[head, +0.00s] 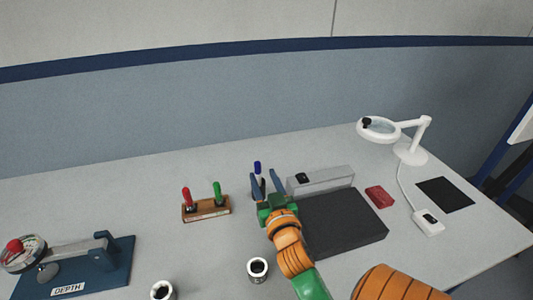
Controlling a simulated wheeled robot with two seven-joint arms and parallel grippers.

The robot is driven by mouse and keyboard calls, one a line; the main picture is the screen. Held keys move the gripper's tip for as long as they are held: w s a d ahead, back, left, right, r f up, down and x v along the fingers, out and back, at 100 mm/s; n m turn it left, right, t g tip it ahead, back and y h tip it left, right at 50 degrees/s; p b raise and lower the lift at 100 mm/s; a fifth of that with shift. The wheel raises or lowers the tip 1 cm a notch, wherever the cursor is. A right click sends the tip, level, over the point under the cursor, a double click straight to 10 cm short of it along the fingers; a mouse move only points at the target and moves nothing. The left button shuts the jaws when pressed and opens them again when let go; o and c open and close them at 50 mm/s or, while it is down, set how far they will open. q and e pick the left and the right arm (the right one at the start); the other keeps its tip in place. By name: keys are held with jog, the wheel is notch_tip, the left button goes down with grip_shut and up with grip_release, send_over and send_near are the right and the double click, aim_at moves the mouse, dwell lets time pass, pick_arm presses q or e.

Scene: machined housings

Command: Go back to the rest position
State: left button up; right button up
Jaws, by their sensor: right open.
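My right gripper (267,187) is open, its two blue-grey fingers spread and pointing toward the back of the table. Its orange and green arm comes in from the bottom right, across the left edge of a dark plate (345,222). My left gripper is not in view.
A wooden stand (206,213) holds a red and a green handled tool. A blue depth gauge fixture (105,268) stands at left. Two metal housings (258,270) (163,291) stand at the front. A grey block (325,181), red block (379,197) and white magnifier lamp (411,153) are at right.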

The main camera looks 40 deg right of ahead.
jog(key=v, duration=0.2)
jog(key=shift+s+a, duration=0.2)
jog(key=shift+s, duration=0.1)
